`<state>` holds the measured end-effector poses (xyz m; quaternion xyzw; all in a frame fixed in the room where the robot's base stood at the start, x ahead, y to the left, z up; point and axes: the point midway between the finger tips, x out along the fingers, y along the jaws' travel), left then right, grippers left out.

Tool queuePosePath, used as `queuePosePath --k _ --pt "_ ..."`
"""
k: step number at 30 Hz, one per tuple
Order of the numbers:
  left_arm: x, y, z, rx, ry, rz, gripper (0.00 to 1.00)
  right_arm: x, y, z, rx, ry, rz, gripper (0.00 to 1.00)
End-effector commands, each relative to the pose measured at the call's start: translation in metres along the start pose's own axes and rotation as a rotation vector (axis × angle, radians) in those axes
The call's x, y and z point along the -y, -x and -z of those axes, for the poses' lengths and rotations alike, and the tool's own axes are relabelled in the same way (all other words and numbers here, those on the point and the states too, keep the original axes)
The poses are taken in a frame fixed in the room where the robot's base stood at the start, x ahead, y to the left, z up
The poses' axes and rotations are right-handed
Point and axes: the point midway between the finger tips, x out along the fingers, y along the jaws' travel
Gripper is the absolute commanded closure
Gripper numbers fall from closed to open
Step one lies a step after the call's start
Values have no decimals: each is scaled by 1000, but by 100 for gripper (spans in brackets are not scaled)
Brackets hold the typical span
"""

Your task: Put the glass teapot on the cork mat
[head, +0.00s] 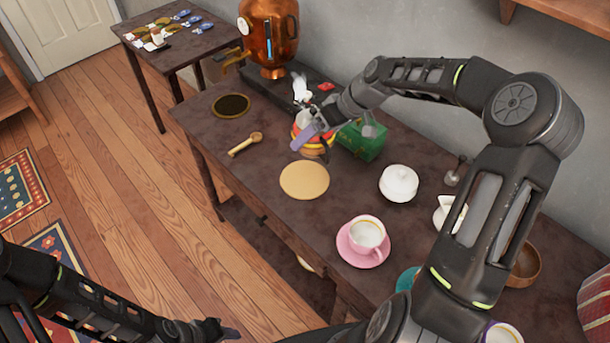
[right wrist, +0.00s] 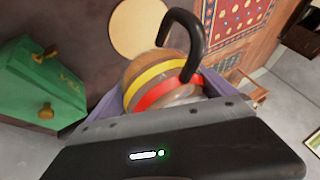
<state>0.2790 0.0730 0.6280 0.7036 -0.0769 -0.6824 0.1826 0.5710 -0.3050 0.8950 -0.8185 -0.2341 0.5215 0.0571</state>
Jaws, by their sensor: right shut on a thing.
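The glass teapot (head: 315,151) has yellow and red bands, and part of it is hidden by my gripper in the head view. In the right wrist view, the teapot (right wrist: 148,74) sits between the purple fingers, with its black curved handle (right wrist: 190,40) rising beside it. My right gripper (head: 308,137) is shut on it. The round tan cork mat (head: 304,181) lies bare on the dark table, just in front of the teapot. I cannot tell whether the teapot touches the table. My left gripper (head: 217,331) is low at the bottom, away from the table; its jaw opening is unclear.
A green tea box (head: 362,142) stands close right of the teapot. A wooden scoop (head: 246,144) lies left of the mat. A copper urn (head: 270,35) stands behind.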

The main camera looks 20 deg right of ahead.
Motion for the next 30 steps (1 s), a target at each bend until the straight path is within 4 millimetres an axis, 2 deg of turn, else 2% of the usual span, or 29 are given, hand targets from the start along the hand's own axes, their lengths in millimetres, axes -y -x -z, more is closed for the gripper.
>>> queuePosePath --k 7,18,30 --pt "-1 2 0 0 0 0 60 -2 -5 -2 -3 0 0 78" --pt "-4 10 0 1 1 1 60 -19 -48 -25 -3 0 0 78" --pt "-4 10 -1 2 1 2 60 -22 -53 -27 -3 0 -1 78"
